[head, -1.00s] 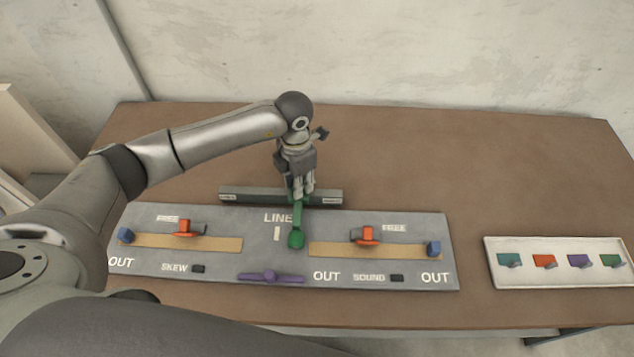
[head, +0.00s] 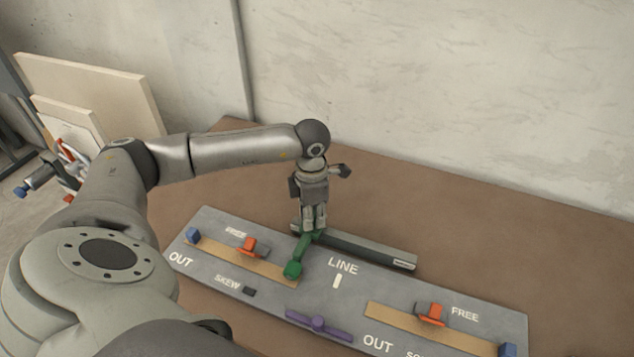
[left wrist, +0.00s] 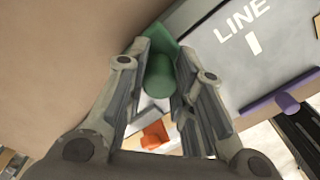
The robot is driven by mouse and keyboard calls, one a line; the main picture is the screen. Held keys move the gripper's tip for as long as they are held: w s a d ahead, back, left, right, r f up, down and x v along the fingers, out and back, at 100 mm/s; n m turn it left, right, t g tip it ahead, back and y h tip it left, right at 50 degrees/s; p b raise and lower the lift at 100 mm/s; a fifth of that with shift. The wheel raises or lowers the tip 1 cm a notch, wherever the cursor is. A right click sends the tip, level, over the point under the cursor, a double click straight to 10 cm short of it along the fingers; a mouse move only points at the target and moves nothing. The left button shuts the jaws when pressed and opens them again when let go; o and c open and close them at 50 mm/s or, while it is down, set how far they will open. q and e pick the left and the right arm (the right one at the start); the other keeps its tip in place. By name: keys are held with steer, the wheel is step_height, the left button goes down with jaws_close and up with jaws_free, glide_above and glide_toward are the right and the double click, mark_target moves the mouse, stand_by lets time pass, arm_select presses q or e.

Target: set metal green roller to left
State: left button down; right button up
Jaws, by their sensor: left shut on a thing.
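The green roller (head: 293,268) is a short green arm with a rounded end, over the grey panel (head: 225,225). It lies left of the LINE label, by the right end of the left tan strip (head: 270,267). Its back end is at the left part of the dark rail (head: 370,250) behind the panel. My left gripper (head: 311,228) points down and is shut on that back end. In the left wrist view the green roller (left wrist: 158,76) shows between the two fingers. My right gripper is not in view.
Orange sliders (head: 252,246) (head: 431,313) sit on the two tan strips, with blue blocks (head: 193,235) (head: 507,350) at their outer ends. A purple handle (head: 318,322) is at the panel's front.

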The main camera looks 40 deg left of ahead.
arm_select(q)
steer(key=shift+a, duration=0.25)
steer(key=c, duration=1.3)
jaws_free()
steer(key=shift+c, duration=0.2)
steer(key=shift+o, duration=0.5)
steer(key=shift+s+a, duration=0.1)
steer(key=shift+r, duration=0.2)
step_height(320, 180, up, 12)
steer(key=shift+f, duration=0.15)
steer(key=shift+f, duration=0.1)
